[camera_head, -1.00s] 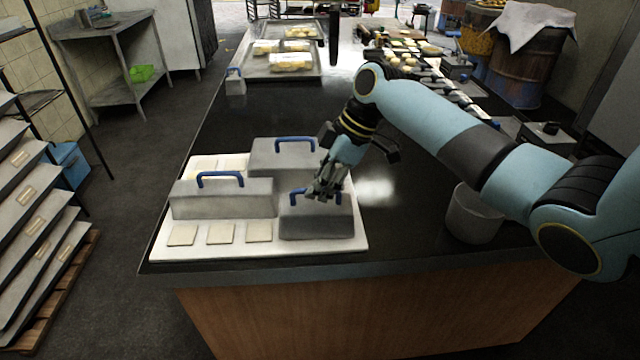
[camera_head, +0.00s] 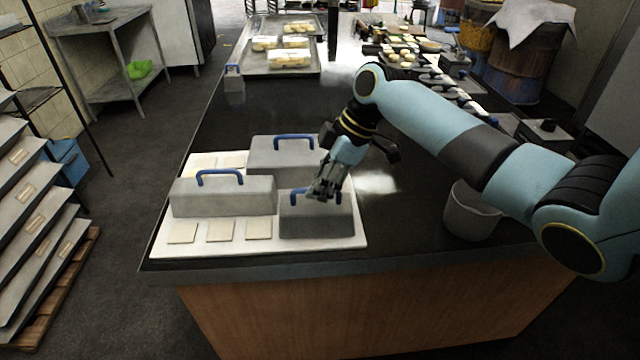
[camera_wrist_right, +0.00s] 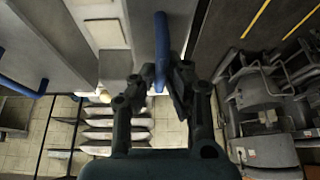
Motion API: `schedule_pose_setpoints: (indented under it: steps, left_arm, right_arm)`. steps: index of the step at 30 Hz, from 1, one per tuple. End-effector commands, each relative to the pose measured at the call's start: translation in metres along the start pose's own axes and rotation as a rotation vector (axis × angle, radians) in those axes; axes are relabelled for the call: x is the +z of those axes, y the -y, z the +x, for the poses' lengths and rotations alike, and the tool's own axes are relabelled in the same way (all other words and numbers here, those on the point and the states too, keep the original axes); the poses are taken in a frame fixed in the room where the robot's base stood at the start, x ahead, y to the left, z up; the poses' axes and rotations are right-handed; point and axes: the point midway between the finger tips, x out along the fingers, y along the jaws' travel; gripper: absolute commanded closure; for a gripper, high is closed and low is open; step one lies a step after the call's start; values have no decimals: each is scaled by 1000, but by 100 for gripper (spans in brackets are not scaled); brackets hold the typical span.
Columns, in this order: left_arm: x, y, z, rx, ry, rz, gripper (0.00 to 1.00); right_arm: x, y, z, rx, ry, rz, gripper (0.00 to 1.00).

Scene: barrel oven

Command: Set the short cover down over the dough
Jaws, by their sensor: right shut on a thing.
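The short cover (camera_head: 318,222) is a grey box with a blue handle at the front right of the white board (camera_head: 205,247). It appears to sit on the board; whether a small gap remains under it I cannot tell. My right gripper (camera_head: 323,192) is at its top, shut on the blue handle, which also shows between the fingers in the right wrist view (camera_wrist_right: 161,45). Flat pale dough squares (camera_head: 220,231) lie in a row left of the cover. Any dough under the cover is hidden. My left gripper is not in view.
Two other grey covers with blue handles stand close by, one at left (camera_head: 222,197) and one behind (camera_head: 280,155). A grey bucket (camera_head: 470,212) stands right of the board, under my right arm.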

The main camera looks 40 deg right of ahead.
Motion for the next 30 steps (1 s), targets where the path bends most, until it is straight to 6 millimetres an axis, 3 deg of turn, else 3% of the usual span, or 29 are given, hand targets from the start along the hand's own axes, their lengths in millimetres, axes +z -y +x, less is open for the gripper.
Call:
schedule_pose_setpoints:
  steps: [15, 16, 21, 30]
  left_arm:
    - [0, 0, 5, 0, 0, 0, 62]
    - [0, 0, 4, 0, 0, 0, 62]
    - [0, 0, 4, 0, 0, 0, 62]
    - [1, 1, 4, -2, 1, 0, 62]
  right_arm:
    - [3, 0, 7, 0, 0, 0, 100]
    - [3, 0, 7, 0, 0, 0, 86]
    - [3, 0, 6, 0, 0, 0, 64]
    - [3, 0, 5, 0, 0, 0, 63]
